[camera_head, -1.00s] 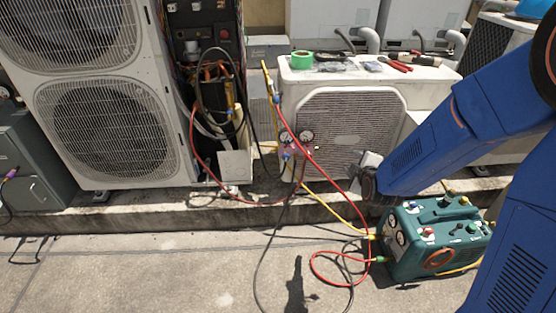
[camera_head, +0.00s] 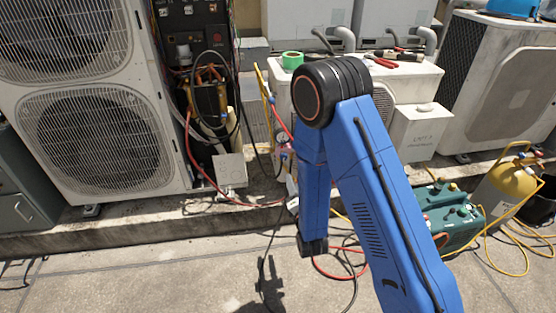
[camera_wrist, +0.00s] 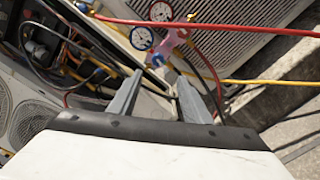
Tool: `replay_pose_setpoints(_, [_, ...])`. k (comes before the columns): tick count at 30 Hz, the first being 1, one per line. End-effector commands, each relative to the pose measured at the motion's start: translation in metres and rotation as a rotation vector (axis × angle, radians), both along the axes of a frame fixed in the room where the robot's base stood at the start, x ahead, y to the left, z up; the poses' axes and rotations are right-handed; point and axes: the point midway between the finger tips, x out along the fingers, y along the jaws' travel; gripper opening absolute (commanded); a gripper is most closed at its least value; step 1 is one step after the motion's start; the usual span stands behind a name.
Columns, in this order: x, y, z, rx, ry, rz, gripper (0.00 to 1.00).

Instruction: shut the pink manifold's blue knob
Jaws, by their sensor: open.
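The pink manifold (camera_wrist: 174,41) with two round gauges shows in the wrist view, top centre. Its blue knob (camera_wrist: 157,60) is on the lower side, near the tips of my open gripper (camera_wrist: 159,77). The fingers are apart, with nothing held between them. I cannot tell how far beyond the tips the knob lies, nor whether it is turned open or shut. In the head view my arm covers most of the manifold; one gauge (camera_head: 283,138) shows at the arm's left edge. My gripper is mostly hidden there behind the arm.
Red and yellow hoses (camera_wrist: 270,82) run beside the manifold. A tall twin-fan condenser (camera_head: 95,140) stands left. A green machine (camera_head: 450,222) and a yellow cylinder (camera_head: 510,182) stand right. Tools (camera_head: 385,62) and green tape (camera_head: 292,60) lie on the small condenser.

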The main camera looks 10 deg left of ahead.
Motion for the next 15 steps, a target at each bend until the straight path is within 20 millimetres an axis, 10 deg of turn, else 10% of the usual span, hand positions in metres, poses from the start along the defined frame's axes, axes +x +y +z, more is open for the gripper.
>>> replay_pose_setpoints(15, [0.044, 0.015, -0.003, -0.024, -0.025, 0.003, 0.44])
